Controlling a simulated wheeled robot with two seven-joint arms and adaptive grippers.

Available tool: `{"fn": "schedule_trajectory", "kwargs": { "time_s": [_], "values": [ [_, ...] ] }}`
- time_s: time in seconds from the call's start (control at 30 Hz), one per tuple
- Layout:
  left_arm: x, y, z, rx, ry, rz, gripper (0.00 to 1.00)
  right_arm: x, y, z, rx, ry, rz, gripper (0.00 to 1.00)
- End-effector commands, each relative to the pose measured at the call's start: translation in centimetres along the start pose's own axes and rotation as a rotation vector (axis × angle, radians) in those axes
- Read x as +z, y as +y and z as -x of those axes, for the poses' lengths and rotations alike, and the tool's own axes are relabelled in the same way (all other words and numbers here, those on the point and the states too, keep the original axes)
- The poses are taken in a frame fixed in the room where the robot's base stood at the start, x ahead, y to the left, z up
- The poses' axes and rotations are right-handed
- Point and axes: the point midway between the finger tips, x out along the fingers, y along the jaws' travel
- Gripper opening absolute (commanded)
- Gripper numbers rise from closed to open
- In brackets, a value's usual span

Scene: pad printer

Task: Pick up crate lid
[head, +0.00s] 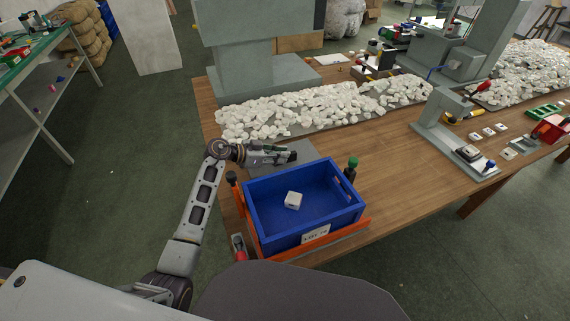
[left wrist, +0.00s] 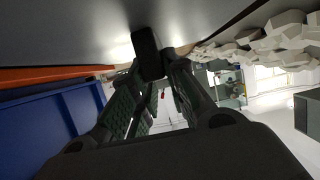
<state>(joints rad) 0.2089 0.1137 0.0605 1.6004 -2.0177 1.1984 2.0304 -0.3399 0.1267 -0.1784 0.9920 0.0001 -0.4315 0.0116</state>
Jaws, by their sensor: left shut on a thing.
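The blue crate (head: 265,210) stands open near the table's front edge, with one small white block (head: 293,200) inside it. The crate lid looks like a flat grey plate (head: 305,153) just behind the crate, partly hidden by my arm. In the left wrist view the grey plate (left wrist: 60,30) fills the top, with a black handle (left wrist: 146,45) on it. My left gripper (head: 290,156) is level just above the plate, behind the crate's far wall. In the left wrist view its fingers (left wrist: 150,68) are closed at the black handle. I cannot tell whether the plate touches the table. My right gripper is not in view.
An orange frame (head: 325,238) surrounds the crate's base, with a green-topped knob (head: 352,164) at its back right. A heap of white pieces (head: 320,108) lies behind the plate, below a grey machine (head: 240,45). The wooden table (head: 395,170) is clear right of the crate.

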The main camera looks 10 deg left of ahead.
Motion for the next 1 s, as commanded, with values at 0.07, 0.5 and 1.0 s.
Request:
{"fn": "schedule_trajectory", "kwargs": {
  "time_s": [0.07, 0.5, 1.0],
  "values": [
    [0.0, 0.0, 0.0, 0.0, 0.0, 0.0, 0.0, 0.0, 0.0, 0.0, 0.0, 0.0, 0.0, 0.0],
    [-0.2, 0.0, 0.1, -0.001, 0.0, -0.001, 0.0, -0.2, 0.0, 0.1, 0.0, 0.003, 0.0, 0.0],
    [-5.5, -0.1, 2.3, -0.001, 0.0, -0.004, 0.0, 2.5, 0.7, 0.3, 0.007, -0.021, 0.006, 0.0]
  ]
}}
